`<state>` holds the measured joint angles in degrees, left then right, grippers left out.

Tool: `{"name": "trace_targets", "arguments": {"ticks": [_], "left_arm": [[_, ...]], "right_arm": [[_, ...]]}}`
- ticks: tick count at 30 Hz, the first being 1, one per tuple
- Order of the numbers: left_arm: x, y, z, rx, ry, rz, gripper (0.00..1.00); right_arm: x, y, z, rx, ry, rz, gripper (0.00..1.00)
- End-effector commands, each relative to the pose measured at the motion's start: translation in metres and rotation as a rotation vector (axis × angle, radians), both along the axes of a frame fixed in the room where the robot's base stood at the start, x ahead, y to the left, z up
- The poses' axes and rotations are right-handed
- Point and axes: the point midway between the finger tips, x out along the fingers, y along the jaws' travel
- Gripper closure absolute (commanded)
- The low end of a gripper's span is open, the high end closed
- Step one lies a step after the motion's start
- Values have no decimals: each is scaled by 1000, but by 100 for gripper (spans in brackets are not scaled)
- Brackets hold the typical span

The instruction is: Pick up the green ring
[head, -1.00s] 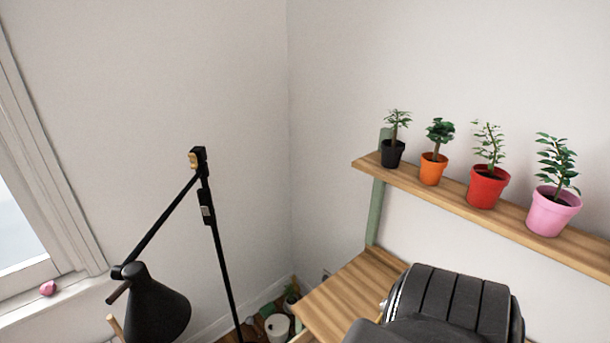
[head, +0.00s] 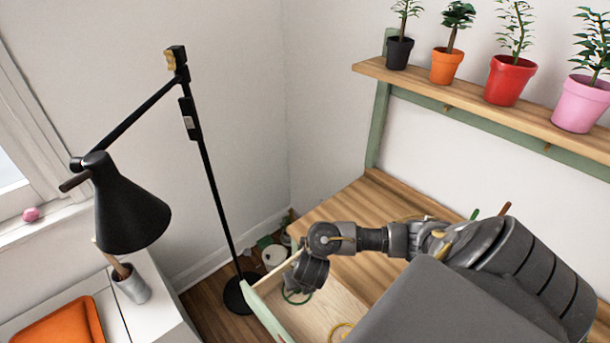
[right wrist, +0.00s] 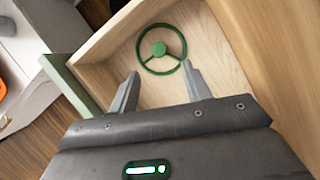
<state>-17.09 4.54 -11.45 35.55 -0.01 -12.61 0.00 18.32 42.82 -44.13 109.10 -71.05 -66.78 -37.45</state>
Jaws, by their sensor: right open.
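The green ring (right wrist: 159,48) lies flat on the light wooden floor of an open drawer; it looks like a small wheel with a hub and spokes. In the head view the ring (head: 297,301) is partly hidden by my right gripper (head: 306,283), which hangs over the drawer. In the right wrist view my right gripper (right wrist: 160,68) is open and empty, its fingertips on either side of the ring's near edge. I cannot tell how high above it they are. The drawer (head: 268,311) has a green front. My left gripper is not in view.
A yellow ring (head: 342,331) lies further right in the drawer, cut off by my arm. The wooden desk top (head: 365,205) is above it. A black floor lamp (head: 130,210) stands to the left. Potted plants line the shelf (head: 470,95) at the back.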

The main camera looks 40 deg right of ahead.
Motion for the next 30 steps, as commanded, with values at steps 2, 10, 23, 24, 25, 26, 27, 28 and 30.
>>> {"name": "trace_targets", "arguments": {"ticks": [2,10,23,24,25,26,27,28,30], "left_arm": [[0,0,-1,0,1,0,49],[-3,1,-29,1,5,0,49],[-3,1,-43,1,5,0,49],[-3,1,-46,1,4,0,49],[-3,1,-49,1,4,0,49],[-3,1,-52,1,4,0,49],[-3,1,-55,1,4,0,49],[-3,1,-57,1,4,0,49],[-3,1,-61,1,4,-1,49]], "right_arm": [[-1,-2,0,-10,-1,9,52],[9,-8,-35,-8,2,4,52],[20,-11,-57,-5,2,3,52],[21,-11,-63,-7,3,5,52],[23,-11,-68,-6,3,3,52],[24,-12,-73,-7,3,3,52],[27,-12,-79,-7,3,3,52],[29,-12,-83,-6,3,1,52],[32,-13,-91,-7,3,2,52]]}}
